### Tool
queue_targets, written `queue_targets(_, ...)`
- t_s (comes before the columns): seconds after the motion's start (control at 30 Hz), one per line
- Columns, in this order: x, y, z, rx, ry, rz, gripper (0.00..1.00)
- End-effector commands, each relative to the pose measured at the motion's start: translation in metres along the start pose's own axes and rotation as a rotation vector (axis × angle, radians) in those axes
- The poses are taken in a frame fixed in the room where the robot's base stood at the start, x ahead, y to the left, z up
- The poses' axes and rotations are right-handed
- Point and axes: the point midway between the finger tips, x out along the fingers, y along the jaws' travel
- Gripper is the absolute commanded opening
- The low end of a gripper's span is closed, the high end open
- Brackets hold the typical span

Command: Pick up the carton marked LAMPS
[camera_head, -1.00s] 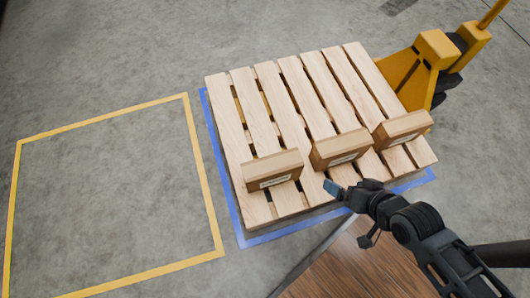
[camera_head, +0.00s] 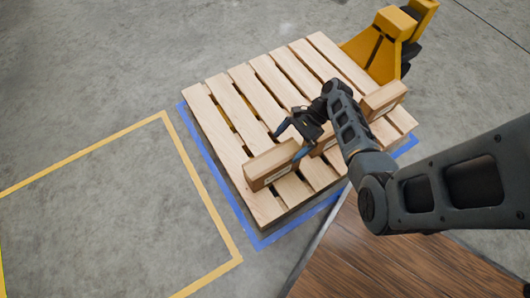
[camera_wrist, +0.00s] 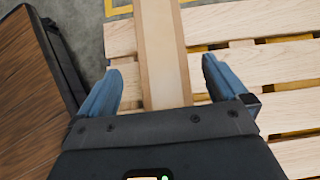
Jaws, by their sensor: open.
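Three brown cartons stand in a row along the near side of the wooden pallet (camera_head: 222,108): a left carton (camera_head: 262,170), a middle carton (camera_head: 328,141) partly hidden by my arm, and a right carton (camera_head: 383,98). Pale labels show on some of their sides, but the print is too small to read, so I cannot tell which is LAMPS. My gripper (camera_head: 289,145) is open above the right end of the left carton. In the wrist view, a carton's long narrow top (camera_wrist: 163,52) runs between the blue fingers of my gripper (camera_wrist: 161,70), with a gap on each side.
A yellow pallet jack (camera_head: 385,42) stands at the pallet's far right. Blue tape (camera_head: 222,212) edges the pallet. A yellow taped square (camera_head: 200,190) on the left encloses bare floor. A brown wooden surface (camera_head: 350,255) lies in front, below my arm.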

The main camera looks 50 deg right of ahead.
Motion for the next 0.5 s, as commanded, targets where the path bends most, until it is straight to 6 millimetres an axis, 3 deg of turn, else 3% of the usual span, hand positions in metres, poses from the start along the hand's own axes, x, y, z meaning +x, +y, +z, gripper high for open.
queue_targets(0.13, 0.000, -0.008, 0.003, 0.029, -0.044, 0.007, 1.00)
queue_targets(0.5, 0.032, -0.005, 0.002, 0.030, -0.048, 0.011, 1.00)
